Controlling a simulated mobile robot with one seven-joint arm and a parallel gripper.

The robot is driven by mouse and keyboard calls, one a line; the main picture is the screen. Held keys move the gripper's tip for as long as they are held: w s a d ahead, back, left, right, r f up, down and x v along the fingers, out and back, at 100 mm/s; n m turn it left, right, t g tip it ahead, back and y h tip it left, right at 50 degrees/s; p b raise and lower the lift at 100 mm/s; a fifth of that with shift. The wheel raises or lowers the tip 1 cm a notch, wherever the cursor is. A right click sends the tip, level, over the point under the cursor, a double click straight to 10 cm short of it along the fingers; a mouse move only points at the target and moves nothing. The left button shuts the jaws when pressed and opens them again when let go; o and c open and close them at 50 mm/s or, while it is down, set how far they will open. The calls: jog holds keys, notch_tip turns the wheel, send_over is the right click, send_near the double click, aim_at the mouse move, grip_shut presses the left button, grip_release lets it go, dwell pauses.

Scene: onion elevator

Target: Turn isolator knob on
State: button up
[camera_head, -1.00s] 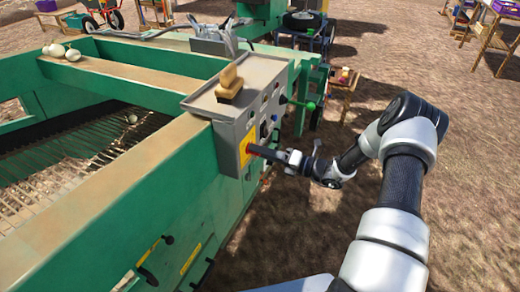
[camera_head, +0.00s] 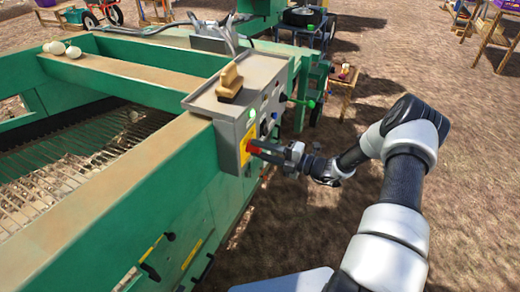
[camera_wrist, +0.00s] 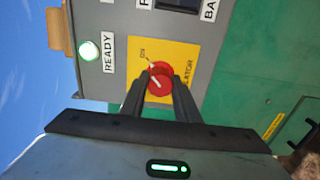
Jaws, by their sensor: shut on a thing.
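The isolator knob (camera_wrist: 160,81) is a round red knob on a yellow plate (camera_wrist: 182,57) marked "ON" and "...LATOR". A pale line on the knob runs at a slant in the wrist view. The knob also shows as a red spot in the head view (camera_head: 253,147), on the end of the grey control box (camera_head: 226,107). My gripper (camera_wrist: 161,90) is shut on the knob, with one dark finger on each side. The fingers hide parts of its lower sides. A white-green lamp (camera_wrist: 90,50) beside the label "READY" is lit.
The box sits on the green machine frame (camera_head: 190,165). A wooden-handled brush (camera_head: 230,82) lies on top of the box. A green-tipped lever (camera_head: 309,103) sticks out beyond it. Bare ground (camera_head: 300,225) lies right of the machine.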

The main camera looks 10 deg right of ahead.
dwell(0.3)
jog(key=o, duration=1)
jog(key=shift+o, duration=0.2)
jog(key=shift+s+d, duration=0.1)
jog(key=v, duration=1.7)
